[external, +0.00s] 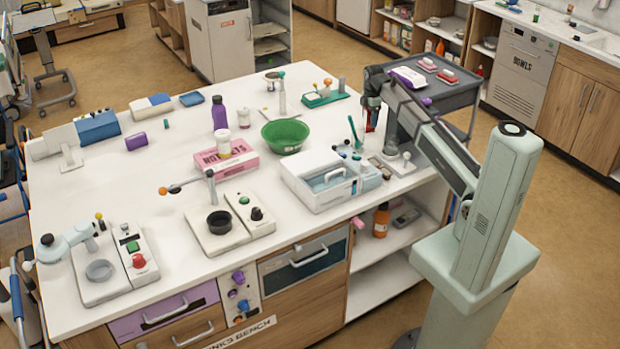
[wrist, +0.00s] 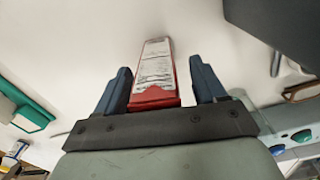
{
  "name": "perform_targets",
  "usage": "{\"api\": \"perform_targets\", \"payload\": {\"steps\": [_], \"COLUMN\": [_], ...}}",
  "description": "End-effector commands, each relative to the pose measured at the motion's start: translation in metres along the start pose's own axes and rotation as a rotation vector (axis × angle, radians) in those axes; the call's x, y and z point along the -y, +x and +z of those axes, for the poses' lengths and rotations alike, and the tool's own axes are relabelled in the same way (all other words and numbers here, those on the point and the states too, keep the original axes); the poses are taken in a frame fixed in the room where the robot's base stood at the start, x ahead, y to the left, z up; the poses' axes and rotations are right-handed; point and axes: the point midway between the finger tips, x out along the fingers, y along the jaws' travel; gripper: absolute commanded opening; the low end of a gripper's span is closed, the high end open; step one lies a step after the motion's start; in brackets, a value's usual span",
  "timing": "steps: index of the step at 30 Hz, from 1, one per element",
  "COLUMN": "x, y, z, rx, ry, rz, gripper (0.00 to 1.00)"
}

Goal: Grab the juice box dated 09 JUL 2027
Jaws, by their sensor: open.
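A red box with a white printed label (wrist: 156,68) shows in the wrist view, between the two blue fingers of my gripper (wrist: 161,78). The print is too blurred to read, so I cannot tell its date. A narrow gap shows on each side of the box near the fingertips, and the fingers are apart. In the external view my gripper (external: 373,108) is at the right end of the white counter, with a bit of the red box (external: 370,122) showing below it. The rest of the box is hidden there by my gripper and arm.
On the white counter (external: 110,195), a green bowl (external: 285,134), a lidded white container (external: 318,184) and a pink box (external: 207,163) stand left of my gripper. A teal-handled tool (external: 353,128) stands close by. A dark trolley (external: 455,92) is behind.

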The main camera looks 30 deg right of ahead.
Motion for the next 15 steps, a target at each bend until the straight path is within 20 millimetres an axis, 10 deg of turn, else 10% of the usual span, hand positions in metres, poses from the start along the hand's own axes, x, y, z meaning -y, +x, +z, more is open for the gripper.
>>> {"api": "perform_targets", "payload": {"steps": [5, 15], "x": [-0.0002, -0.0001], "y": [0.0000, -0.0002], "z": [-0.0001, 0.0000], "rx": [0.000, 0.000], "ry": [0.000, 0.000], "rz": [0.000, 0.000], "gripper": [0.70, 0.38]}}
